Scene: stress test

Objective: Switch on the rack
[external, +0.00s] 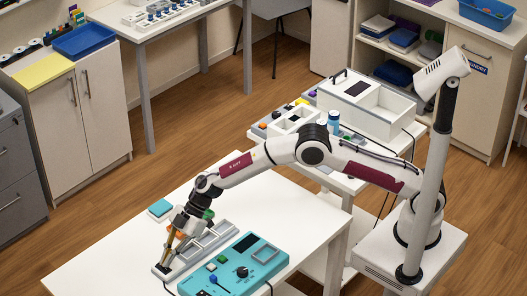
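A long light-grey rack (211,243) with several compartments lies on the white table in the external view. My gripper (168,257) points down over the near left end of the rack, by a small dark part there. I cannot tell whether the fingertips touch it. The fingers look close together, but they are too small to show whether they are open or shut. My gripper and wrist hide part of the rack's left side. Any switch on the rack is too small to make out.
A teal control box (233,272) with a knob, buttons and a dark display sits right of the rack. A small teal block (159,209) lies behind my wrist. The white table (100,262) is clear at left. A side table behind holds a white machine (392,106).

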